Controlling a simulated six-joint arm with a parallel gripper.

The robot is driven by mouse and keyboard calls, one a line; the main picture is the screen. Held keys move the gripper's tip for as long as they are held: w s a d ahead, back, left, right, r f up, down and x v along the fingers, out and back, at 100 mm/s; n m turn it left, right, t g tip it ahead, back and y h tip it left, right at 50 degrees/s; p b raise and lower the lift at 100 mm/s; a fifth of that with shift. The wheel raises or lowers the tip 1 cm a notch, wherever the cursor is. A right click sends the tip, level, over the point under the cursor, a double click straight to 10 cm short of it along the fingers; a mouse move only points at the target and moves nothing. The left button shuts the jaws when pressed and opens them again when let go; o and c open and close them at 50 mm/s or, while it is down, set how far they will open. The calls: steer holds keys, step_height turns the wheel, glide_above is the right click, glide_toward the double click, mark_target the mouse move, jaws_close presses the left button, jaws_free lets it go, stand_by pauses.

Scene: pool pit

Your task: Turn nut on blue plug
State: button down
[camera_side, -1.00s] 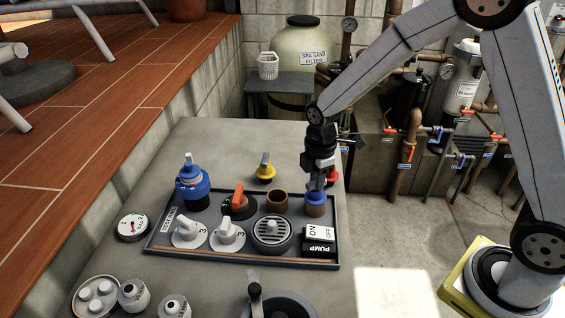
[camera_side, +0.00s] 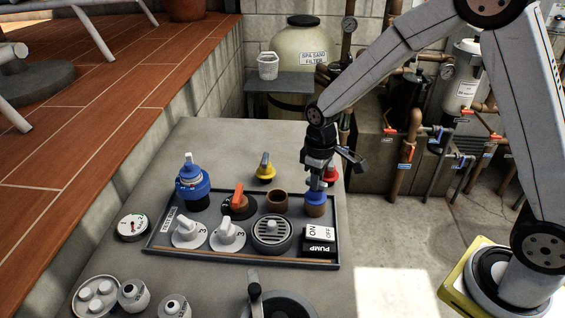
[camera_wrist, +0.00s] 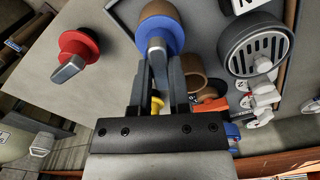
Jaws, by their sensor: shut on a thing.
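The blue plug (camera_side: 315,197) sits on a brown pipe stub at the right end of the panel tray. I cannot make out a separate nut. My gripper (camera_side: 316,184) points down from directly above the plug. Its fingers (camera_wrist: 160,55) are shut on the grey grip piece, one on each side. The fingers hide part of the piece.
The tray (camera_side: 165,244) also holds an empty brown pipe stub (camera_side: 277,199), an orange-handled valve (camera_side: 238,203), a round grille (camera_side: 272,231) and a pump switch (camera_side: 319,240). A red knob (camera_wrist: 76,52) and a yellow-handled valve (camera_side: 264,168) stand close behind.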

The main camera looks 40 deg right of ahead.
steer(key=m, duration=1.4)
steer(key=shift+m, duration=0.4)
steer(key=m, duration=0.3)
steer(key=shift+m, duration=0.3)
steer(key=m, duration=0.3)
steer(key=shift+m, duration=0.3)
steer(key=m, duration=0.4)
steer(key=shift+m, duration=1.9)
